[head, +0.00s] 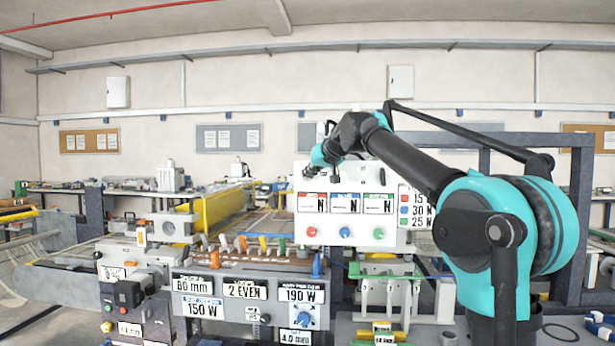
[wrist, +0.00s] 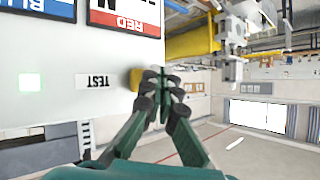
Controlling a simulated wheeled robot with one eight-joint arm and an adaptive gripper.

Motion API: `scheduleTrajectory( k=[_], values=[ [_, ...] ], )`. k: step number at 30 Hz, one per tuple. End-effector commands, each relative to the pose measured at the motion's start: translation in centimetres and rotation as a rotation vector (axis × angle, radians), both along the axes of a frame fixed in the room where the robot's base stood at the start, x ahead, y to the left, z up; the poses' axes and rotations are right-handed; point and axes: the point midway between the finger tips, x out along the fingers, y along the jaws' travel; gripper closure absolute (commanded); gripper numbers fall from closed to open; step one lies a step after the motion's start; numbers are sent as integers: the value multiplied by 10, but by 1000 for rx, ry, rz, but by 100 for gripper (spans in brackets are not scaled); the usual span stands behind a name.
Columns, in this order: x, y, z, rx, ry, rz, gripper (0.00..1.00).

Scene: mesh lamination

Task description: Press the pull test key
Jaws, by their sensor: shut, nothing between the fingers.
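The white pull-test panel (head: 361,177) stands right of centre in the head view, with three N displays and red, blue and green round knobs below them. In the wrist view the panel face (wrist: 60,115) appears upside down, with a TEST label (wrist: 97,81) and a yellow key (wrist: 135,79) beside it, partly hidden by my fingers. My gripper (wrist: 163,84) is shut and empty, its fingertips right at the key; I cannot tell whether they touch it. In the head view my gripper (head: 308,172) is at the panel's upper left.
A lit pale green square (wrist: 29,82) is on the panel. A legend (head: 416,206) reading 15, 30 and 25 N is at its right. A lower control console (head: 245,292) with a blue knob (head: 304,319) stands in front. Yellow guards (head: 222,209) lie behind left.

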Motion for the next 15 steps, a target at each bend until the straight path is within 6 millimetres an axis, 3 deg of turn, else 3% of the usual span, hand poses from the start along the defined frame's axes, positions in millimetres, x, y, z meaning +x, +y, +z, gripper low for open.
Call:
scheduleTrajectory(
  k=[7,15],
  values=[
    [-2,0,0,0,0,0,100],
    [-25,1,0,1,0,1,100]
  ],
)
